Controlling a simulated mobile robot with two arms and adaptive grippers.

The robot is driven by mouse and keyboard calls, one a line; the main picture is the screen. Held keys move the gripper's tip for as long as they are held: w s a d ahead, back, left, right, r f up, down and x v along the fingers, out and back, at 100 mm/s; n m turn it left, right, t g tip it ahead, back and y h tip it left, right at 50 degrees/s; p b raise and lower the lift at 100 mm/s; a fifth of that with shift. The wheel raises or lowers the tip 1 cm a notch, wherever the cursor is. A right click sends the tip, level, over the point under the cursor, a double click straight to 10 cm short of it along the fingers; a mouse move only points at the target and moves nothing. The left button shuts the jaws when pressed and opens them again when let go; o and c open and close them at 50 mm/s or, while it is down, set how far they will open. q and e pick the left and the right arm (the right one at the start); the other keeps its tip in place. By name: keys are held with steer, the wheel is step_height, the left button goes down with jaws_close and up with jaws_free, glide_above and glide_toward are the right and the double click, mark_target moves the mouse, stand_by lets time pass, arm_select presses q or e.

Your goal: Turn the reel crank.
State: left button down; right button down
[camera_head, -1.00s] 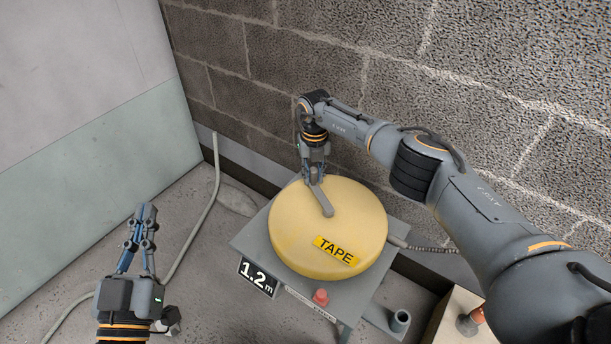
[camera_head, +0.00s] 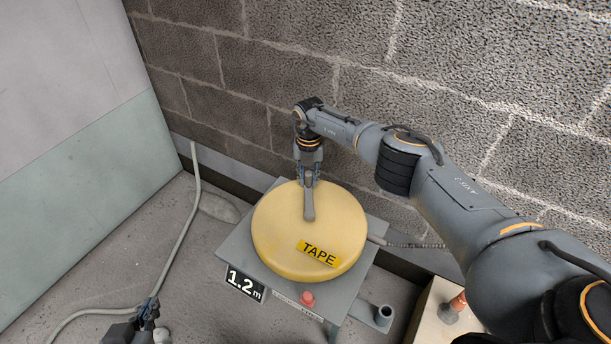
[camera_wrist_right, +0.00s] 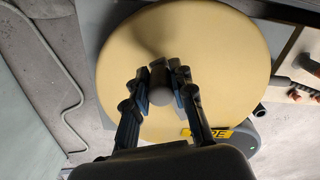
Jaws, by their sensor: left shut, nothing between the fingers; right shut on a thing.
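The yellow reel (camera_head: 285,235) with a TAPE label lies flat on a grey stand by the block wall. Its grey crank arm (camera_head: 309,207) runs from the reel's middle toward the wall. My right gripper (camera_head: 307,178) is at the crank's outer end. In the right wrist view my right gripper (camera_wrist_right: 161,83) is shut around the round grey crank handle (camera_wrist_right: 160,96), seen end-on over the reel (camera_wrist_right: 215,70). My left gripper (camera_head: 152,304) is shut and empty at the bottom left, clear of the stand, with its lower part cut off by the frame edge.
The grey stand (camera_head: 232,258) has a 1.2 m sign (camera_head: 245,284) and a red knob (camera_head: 307,299) in front. A conduit (camera_head: 172,255) runs along the floor.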

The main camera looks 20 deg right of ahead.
steer(key=shift+s+d+f, duration=0.1)
steer(key=shift+s+d, duration=0.05)
steer(key=shift+d, duration=0.15)
steer(key=c, duration=1.1)
jaws_free()
steer(key=shift+s, duration=0.1)
steer(key=shift+c, duration=0.2)
steer(key=shift+a, duration=0.1)
steer(key=shift+r, duration=0.35)
step_height(320, 180, up, 11)
steer(key=shift+r, duration=0.2)
